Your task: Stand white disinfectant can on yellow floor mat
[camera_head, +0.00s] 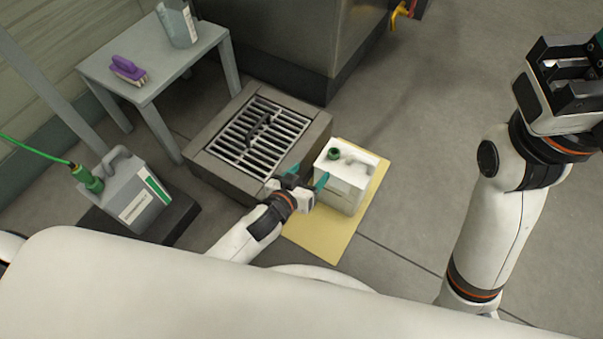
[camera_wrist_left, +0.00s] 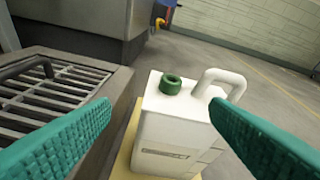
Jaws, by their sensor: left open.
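The white disinfectant can (camera_head: 345,172) with a green cap stands upright on the yellow floor mat (camera_head: 322,239). In the left wrist view the white can (camera_wrist_left: 172,127) shows its cap, its handle and a label, with a strip of the yellow mat (camera_wrist_left: 124,150) beside it. My left gripper (camera_head: 306,180) is open next to the can's left side. In the left wrist view its two teal fingers are wide apart, with the can beyond and between them, and nothing is gripped. My right gripper (camera_head: 566,85) is raised at the far right; its fingertips are not clearly shown.
A drain grate (camera_head: 262,135) in a raised frame is left of the mat. A grey can (camera_head: 130,190) with a green hose stands on a dark base at left. A small table (camera_head: 150,65) holds a purple brush (camera_head: 128,70) and a bottle (camera_head: 178,23). Floor right of the mat is clear.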

